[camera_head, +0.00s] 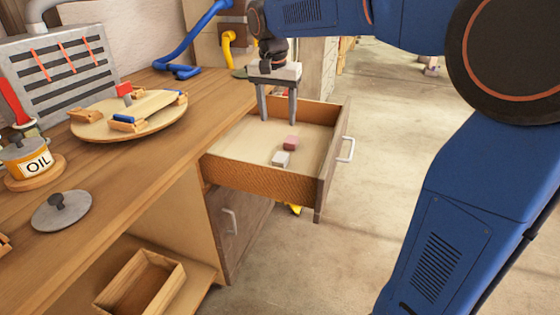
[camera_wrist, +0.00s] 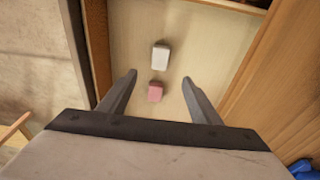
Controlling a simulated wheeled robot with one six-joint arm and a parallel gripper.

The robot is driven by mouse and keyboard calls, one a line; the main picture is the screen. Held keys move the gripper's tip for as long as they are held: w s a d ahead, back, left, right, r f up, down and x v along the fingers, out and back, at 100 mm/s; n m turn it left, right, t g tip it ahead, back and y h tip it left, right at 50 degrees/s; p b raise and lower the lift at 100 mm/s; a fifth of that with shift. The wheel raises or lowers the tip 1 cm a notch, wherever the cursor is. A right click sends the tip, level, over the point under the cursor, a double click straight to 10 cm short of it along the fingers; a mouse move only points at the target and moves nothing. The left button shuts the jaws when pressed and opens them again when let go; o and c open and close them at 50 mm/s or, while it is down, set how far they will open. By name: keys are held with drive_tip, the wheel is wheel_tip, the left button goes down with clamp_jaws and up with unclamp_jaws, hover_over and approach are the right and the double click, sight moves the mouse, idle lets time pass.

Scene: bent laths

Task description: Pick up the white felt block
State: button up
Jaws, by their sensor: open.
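The white felt block (camera_head: 281,159) lies on the floor of the open drawer (camera_head: 262,185), toward its front. It also shows in the wrist view (camera_wrist: 160,56), beyond the fingertips. A pink block (camera_head: 290,143) lies close to it; in the wrist view the pink block (camera_wrist: 155,91) is nearer to me, between the finger lines. My gripper (camera_head: 278,121) points down over the drawer with its two fingers apart and nothing between them. In the wrist view my gripper (camera_wrist: 160,75) shows open too.
The drawer walls stand around the blocks, with a handle (camera_head: 346,149) on the front panel. The workbench (camera_head: 180,160) beside it bears a round wooden board (camera_head: 95,128), an oil can (camera_head: 33,160) and a grey lid (camera_head: 62,211). An empty wooden box (camera_head: 120,298) sits on the shelf below.

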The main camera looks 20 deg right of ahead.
sight(280, 157)
drive_tip(key=f, duration=0.5)
drive_tip(key=w+d+f, duration=0.1)
drive_tip(key=f, duration=0.4)
drive_tip(key=w+f, duration=0.1)
drive_tip(key=f, duration=0.4)
drive_tip(key=shift+d+f, duration=0.25)
drive_tip(key=shift+f, duration=0.05)
drive_tip(key=shift+c, duration=0.6)
drive_tip(key=c, duration=1)
